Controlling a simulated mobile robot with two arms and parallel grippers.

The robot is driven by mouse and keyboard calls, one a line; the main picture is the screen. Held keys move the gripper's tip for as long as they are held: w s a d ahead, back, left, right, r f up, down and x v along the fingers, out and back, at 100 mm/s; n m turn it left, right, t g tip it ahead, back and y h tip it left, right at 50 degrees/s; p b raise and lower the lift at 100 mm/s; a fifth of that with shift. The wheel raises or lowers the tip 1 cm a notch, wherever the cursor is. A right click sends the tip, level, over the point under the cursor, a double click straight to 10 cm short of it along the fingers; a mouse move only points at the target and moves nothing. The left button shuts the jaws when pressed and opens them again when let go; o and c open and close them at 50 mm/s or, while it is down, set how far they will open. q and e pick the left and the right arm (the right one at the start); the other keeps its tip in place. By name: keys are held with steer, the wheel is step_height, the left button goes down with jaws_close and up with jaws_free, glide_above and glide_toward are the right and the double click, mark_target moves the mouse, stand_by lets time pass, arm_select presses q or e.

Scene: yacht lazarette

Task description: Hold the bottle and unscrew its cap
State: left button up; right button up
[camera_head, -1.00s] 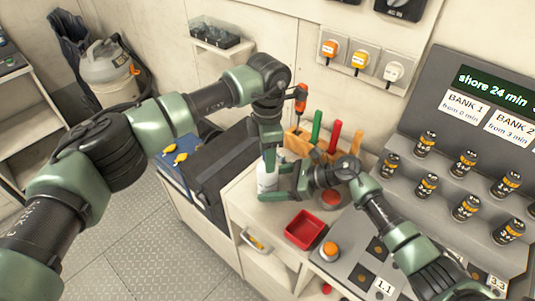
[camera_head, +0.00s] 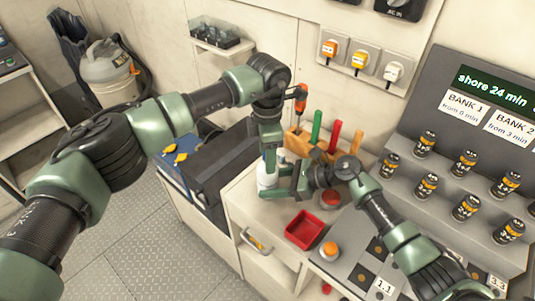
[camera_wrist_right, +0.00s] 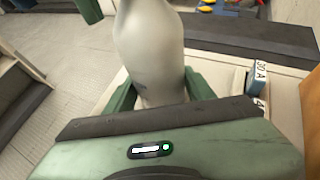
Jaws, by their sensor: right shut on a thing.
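The white bottle (camera_head: 265,180) stands on the light bench top, mostly hidden behind my grippers. In the right wrist view its pale, rounded body (camera_wrist_right: 150,48) rises between the two green fingers of my right gripper (camera_wrist_right: 160,92), which is shut on it. In the head view my right gripper (camera_head: 281,188) reaches the bottle from the right, low on its body. My left gripper (camera_head: 268,155) points down at the bottle's top from above. Its fingertips and the cap are hidden, so I cannot tell whether it is open or touching.
A red tray (camera_head: 304,230) sits on the bench in front, near an orange button (camera_head: 330,249). A wooden rack (camera_head: 297,142) with coloured-handled tools stands behind my grippers. A sloped panel with several labelled cylinders (camera_head: 424,144) fills the right side. An open drawer (camera_head: 256,242) is below.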

arm_select(q)
steer(key=shift+r, duration=0.1)
steer(key=shift+r, duration=3.95)
arm_select(e)
steer(key=o, duration=1.3)
steer(key=shift+c, duration=0.2)
steer(key=shift+d, duration=0.15)
steer(key=v, duration=1)
steer(key=shift+d, duration=0.25)
steer(key=shift+s+d+r, duration=0.25)
steer(key=shift+d+r, duration=0.15)
steer(key=shift+d, duration=0.1)
